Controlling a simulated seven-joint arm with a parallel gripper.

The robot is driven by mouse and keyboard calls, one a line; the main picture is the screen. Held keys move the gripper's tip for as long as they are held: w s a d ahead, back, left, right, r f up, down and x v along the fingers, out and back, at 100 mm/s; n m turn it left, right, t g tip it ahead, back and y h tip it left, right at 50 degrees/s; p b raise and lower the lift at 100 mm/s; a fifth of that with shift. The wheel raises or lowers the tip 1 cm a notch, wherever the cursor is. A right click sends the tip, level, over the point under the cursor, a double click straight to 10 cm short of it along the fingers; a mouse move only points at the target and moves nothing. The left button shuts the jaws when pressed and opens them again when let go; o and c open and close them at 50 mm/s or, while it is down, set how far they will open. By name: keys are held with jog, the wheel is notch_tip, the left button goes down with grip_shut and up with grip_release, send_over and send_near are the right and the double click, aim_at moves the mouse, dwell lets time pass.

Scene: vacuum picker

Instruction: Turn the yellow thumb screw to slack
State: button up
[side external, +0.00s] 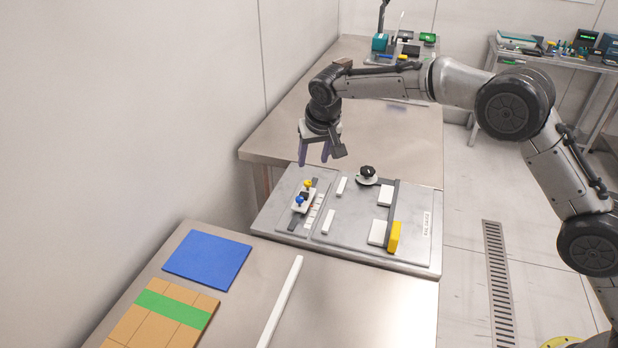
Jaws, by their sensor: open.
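The yellow thumb screw (308,184) is a small yellow knob on a white carriage (303,201) at the left of the grey fixture plate (340,253). A blue knob (299,199) sits on the same carriage, nearer the camera. My gripper (314,165) points down above and behind the yellow screw, apart from it. Its purple fingers are open with nothing between them. The screw's turn position is too small to tell.
The plate also bears a black knob (367,172), white blocks (385,196), a dark rail (392,215) and a yellow block (394,238).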

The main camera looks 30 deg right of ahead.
aim_at(308, 182)
jog(key=x, duration=1)
grip_shut()
